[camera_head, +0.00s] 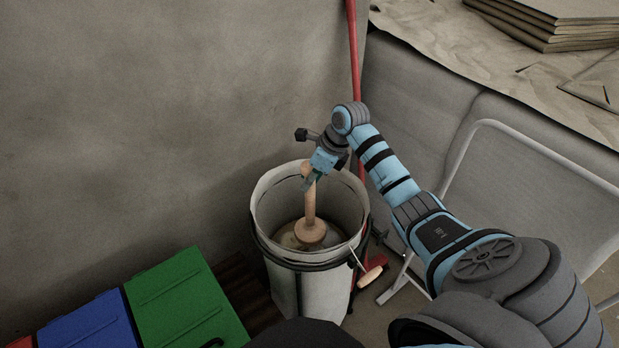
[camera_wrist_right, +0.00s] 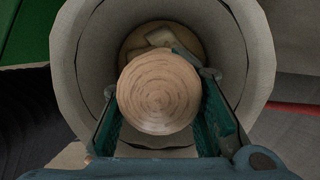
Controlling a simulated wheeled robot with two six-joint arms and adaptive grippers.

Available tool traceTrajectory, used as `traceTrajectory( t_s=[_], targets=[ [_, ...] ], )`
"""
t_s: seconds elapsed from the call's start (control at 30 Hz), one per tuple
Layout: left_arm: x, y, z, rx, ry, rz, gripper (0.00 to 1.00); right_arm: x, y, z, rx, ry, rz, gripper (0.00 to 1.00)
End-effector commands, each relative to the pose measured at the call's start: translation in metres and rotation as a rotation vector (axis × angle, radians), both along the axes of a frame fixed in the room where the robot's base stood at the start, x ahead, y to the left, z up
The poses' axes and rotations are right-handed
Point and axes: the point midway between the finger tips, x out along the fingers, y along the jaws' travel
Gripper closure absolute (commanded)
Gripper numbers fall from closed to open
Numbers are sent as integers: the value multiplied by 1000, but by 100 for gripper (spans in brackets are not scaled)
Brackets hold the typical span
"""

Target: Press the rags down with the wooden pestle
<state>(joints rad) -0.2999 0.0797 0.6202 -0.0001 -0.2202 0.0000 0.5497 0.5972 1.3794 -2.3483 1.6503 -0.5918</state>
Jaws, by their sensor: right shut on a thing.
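The wooden pestle (camera_head: 309,208) stands nearly upright inside a white bucket (camera_head: 276,188), with its wide round foot low in the bucket. My right gripper (camera_head: 312,180) is shut on the upper part of the pestle's handle, near the bucket's rim. In the right wrist view the handle's round end (camera_wrist_right: 158,92) sits between the two green fingers and hides much of what lies below. The rags (camera_wrist_right: 160,38) show as a pale crumpled patch beyond the handle end; in the head view they are mostly hidden around the foot. My left gripper is not in view.
Green (camera_head: 185,305) and blue (camera_head: 88,322) boxes stand left of the bucket. The bucket's wire handle with a wooden grip (camera_head: 371,276) hangs at its right.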

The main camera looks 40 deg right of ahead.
Motion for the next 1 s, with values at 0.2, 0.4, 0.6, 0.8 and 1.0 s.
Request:
traceTrajectory(
  t_s=[0.2,0.4,0.6,0.8,1.0],
  targets=[
    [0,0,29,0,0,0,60,1,0,36,-1,-4,1,100],
    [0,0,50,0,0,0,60,1,0,63,0,-5,2,100],
    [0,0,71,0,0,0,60,1,0,90,0,-5,1,100],
    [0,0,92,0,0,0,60,1,0,117,-1,-3,0,100],
    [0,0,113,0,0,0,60,1,0,144,-1,-4,1,100]
  ],
)
